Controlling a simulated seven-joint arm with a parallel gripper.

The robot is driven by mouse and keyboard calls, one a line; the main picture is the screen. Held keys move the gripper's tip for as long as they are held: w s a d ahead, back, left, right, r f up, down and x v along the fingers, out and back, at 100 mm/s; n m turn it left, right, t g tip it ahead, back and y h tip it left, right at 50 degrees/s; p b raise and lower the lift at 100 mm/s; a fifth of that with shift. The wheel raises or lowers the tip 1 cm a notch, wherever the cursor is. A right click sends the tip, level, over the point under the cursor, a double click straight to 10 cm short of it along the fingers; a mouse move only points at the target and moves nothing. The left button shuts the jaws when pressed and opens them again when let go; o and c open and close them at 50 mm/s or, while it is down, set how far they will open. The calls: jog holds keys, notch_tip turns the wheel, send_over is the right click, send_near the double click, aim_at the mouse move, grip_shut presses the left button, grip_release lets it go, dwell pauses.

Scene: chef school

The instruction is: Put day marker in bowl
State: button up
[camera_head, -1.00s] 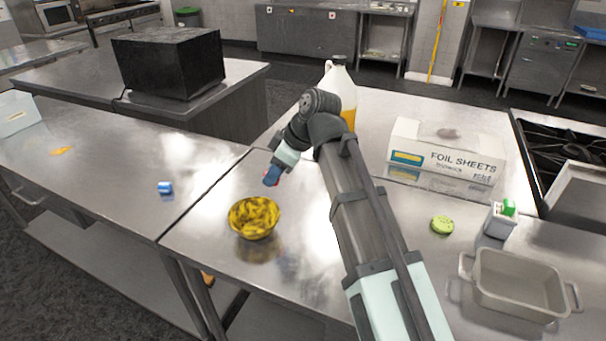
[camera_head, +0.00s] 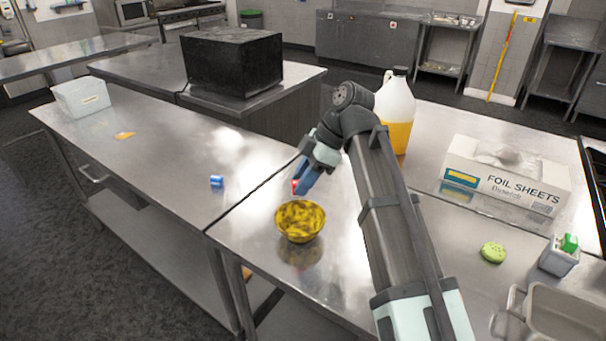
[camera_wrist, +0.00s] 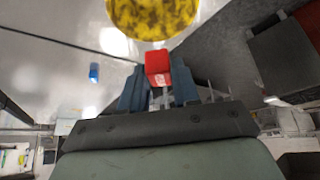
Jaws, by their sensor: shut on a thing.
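My gripper (camera_head: 303,186) is shut on a small red block-like day marker (camera_wrist: 158,66). In the wrist view the marker sits between the two blue fingertips; in the head view only a bit of red (camera_head: 294,187) shows at the fingers. The yellow bowl with dark mottling (camera_head: 300,221) stands on the steel table, just in front of and below my gripper in the head view. The bowl also shows at the top of the wrist view (camera_wrist: 152,14), apart from the marker. A blue day marker (camera_head: 217,181) lies on the table to the left.
A seam (camera_head: 255,188) parts the tables. Table around the bowl is clear.

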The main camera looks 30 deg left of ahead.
send_over(303, 231)
jog(key=shift+s+d+f, duration=0.1)
jog(key=shift+f, duration=4.8)
jog(key=o, duration=1.1)
jog(key=shift+r, duration=0.1)
jog(key=shift+r, duration=3.4)
